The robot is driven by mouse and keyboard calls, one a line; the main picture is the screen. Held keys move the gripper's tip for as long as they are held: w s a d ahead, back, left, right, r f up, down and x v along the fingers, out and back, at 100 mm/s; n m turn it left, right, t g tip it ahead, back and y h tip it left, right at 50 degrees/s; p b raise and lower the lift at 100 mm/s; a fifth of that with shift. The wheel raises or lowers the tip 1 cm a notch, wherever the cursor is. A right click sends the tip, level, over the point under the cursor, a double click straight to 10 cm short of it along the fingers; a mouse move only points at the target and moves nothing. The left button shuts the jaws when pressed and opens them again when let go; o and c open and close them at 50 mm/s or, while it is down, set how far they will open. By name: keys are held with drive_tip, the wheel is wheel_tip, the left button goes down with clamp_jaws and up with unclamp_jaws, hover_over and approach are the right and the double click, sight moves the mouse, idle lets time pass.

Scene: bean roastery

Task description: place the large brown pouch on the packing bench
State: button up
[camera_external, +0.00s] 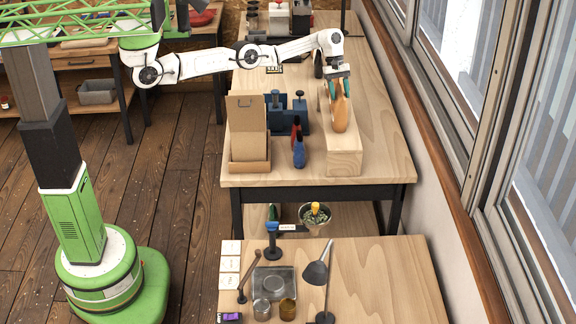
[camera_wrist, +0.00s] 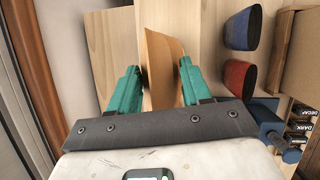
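The brown pouch (camera_external: 340,112) is an orange-brown upright shape at the pale wooden block (camera_external: 345,162) on the far bench (camera_external: 290,178). My gripper (camera_external: 339,86) comes down over its top, with the green fingers on either side of it. In the wrist view, the pouch (camera_wrist: 160,65) lies between the two fingers of my gripper (camera_wrist: 160,80) and nearly fills the gap. I cannot tell whether both fingers press on it. I also cannot tell whether its base rests on the block or hangs just above it.
Left of the block stand a red and a blue pouch (camera_external: 299,152), an open cardboard box (camera_external: 249,165) and a blue device (camera_external: 290,110). A near bench (camera_external: 390,285) holds a lamp (camera_external: 318,272), jars and a scale; its right side is clear. Windows line the right.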

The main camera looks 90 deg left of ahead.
drive_tip(key=o, duration=0.4)
drive_tip(key=shift+c, duration=0.2)
drive_tip(key=p+v, duration=0.2)
drive_tip(key=v, duration=1)
drive_tip(key=shift+r, duration=0.25)
